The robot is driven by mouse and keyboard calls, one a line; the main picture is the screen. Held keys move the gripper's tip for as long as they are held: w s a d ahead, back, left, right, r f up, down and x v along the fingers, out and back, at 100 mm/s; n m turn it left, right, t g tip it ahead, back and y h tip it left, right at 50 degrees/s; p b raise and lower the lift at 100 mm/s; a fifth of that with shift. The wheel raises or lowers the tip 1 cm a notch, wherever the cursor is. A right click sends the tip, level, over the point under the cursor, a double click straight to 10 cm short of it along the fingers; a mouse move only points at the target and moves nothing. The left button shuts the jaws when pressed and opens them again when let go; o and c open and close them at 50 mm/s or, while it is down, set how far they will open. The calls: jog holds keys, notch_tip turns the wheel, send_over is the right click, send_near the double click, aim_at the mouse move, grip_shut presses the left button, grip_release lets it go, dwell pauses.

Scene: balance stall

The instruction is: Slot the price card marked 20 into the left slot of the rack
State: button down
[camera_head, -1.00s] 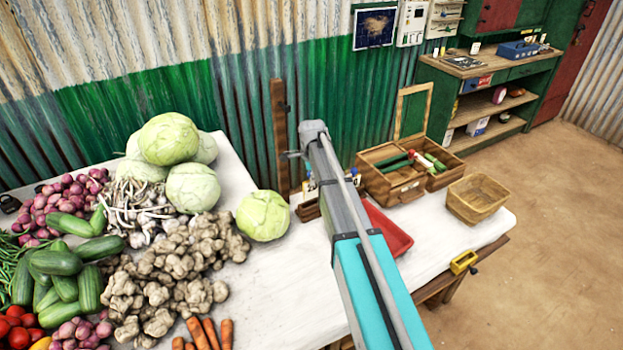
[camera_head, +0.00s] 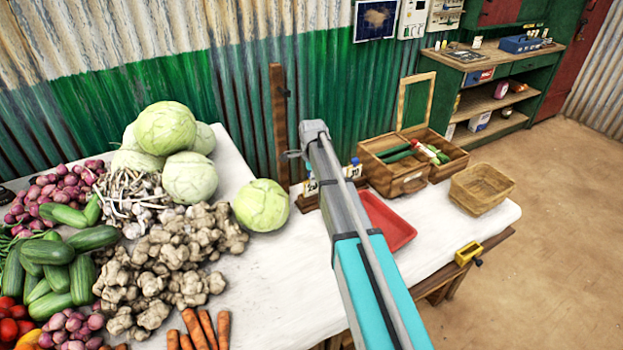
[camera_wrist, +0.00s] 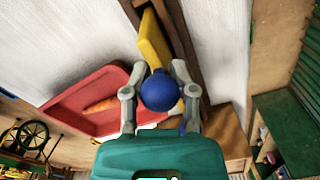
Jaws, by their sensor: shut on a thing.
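My gripper (camera_wrist: 158,85) is shut on a blue round knob (camera_wrist: 160,93) in the wrist view. What hangs below the knob is mostly hidden, and no number is legible there. A yellow piece (camera_wrist: 154,45) stands just beyond the knob, beside the brown wooden rack (camera_wrist: 180,35). In the head view, the rack (camera_head: 307,203) shows partly to the left of my forearm. A white card (camera_head: 311,187) with dark marking stands at it. Another small white card with blue (camera_head: 352,171) shows right of the forearm. My forearm hides the gripper and the rack's middle in this view.
A red tray (camera_head: 388,222) lies right of the rack, with an orange carrot-like thing in it in the wrist view. An open wooden box (camera_head: 393,178) and a basket (camera_head: 482,188) stand beyond. A cabbage (camera_head: 262,205) stands close left of the rack.

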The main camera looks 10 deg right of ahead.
dwell(0.3)
jog(key=shift+c, duration=1.9)
grip_release()
jog(key=o, duration=0.4)
jog(key=shift+r, duration=0.1)
jog(key=shift+r+p, duration=3.45)
jog(key=shift+p, duration=0.1)
